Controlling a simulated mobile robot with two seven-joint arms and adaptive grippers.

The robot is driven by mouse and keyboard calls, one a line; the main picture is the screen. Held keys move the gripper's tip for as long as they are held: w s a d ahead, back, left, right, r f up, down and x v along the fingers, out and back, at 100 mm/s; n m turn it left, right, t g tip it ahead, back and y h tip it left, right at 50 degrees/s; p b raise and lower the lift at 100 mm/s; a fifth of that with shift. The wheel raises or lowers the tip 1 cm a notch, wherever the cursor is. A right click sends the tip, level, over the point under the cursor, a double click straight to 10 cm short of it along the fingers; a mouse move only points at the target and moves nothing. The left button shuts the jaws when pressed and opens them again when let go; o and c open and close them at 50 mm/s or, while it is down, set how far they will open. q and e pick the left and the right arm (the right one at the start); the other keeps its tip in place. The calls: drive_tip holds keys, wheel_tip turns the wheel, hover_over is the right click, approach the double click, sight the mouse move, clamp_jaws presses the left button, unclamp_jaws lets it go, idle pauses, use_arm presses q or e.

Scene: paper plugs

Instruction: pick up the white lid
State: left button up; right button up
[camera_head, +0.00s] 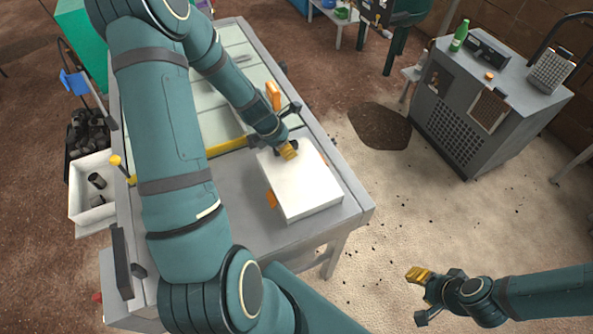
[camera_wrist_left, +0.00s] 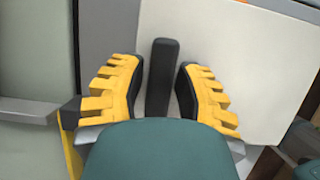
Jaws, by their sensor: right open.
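The white lid (camera_head: 305,190) is a flat, square white slab lying at the near right of the grey workbench (camera_head: 225,215). It also fills the right part of the left wrist view (camera_wrist_left: 250,70). A dark bar handle (camera_wrist_left: 161,75) stands on it. My left gripper (camera_head: 287,150) is over the lid's far edge. In the left wrist view, its yellow fingers are spread on either side of the handle, with a gap visible on the left. My right gripper (camera_head: 421,295) is open and empty, off the bench at the lower right. What lies under the lid is hidden.
Orange parts (camera_head: 271,199) show beside the lid, and a yellow bar (camera_head: 228,147) crosses the bench. A grey cabinet (camera_head: 470,110) bearing a green bottle (camera_head: 459,36) stands at the right. A white bin (camera_head: 92,190) is at the left. Floor between bench and cabinet is open.

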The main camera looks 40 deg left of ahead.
use_arm(q)
clamp_jaws()
drive_tip(key=shift+r, duration=0.1)
